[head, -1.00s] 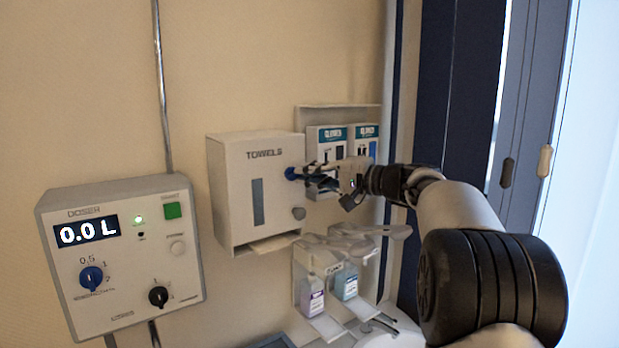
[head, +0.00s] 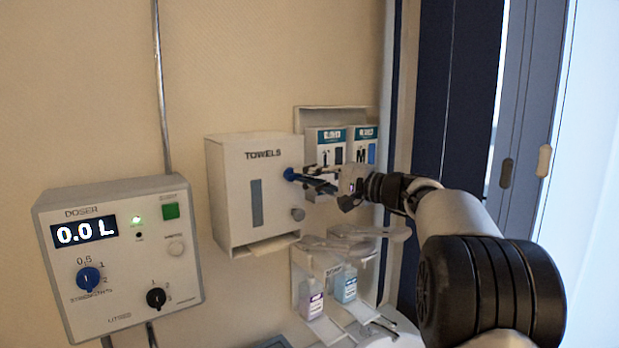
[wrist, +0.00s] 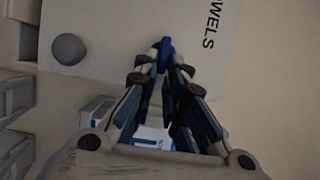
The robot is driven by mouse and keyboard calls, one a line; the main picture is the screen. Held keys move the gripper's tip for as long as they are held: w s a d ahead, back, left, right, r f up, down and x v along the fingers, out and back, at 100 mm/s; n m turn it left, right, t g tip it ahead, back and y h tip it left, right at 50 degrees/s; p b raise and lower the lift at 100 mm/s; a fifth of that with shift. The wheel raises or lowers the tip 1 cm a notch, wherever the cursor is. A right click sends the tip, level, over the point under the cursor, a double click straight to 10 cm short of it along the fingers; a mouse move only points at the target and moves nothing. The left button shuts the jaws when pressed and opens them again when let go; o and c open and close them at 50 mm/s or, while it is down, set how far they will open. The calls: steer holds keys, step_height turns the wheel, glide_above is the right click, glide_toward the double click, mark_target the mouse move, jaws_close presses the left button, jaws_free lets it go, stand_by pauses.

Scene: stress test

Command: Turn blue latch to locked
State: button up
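The blue latch (head: 291,174) is on the front of the white towel dispenser (head: 226,200), near its upper right edge. It also shows in the wrist view (wrist: 166,46) as a small blue piece at the fingertips. My gripper (head: 306,180) reaches in from the right. In the wrist view my gripper's fingers (wrist: 164,66) converge on the latch from both sides and appear closed on it. The fingers hide part of the latch, and any lock marking cannot be read.
A grey round knob (head: 298,214) sits below the latch. Glove boxes (head: 326,138) hang right behind my gripper. Soap bottles (head: 312,298) with lever arms (head: 352,243) are below. A doser box (head: 118,260) is on the wall at left.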

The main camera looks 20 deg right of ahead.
steer(key=o, duration=0.3)
steer(key=v, duration=1.2)
steer(key=shift+f, duration=0.1)
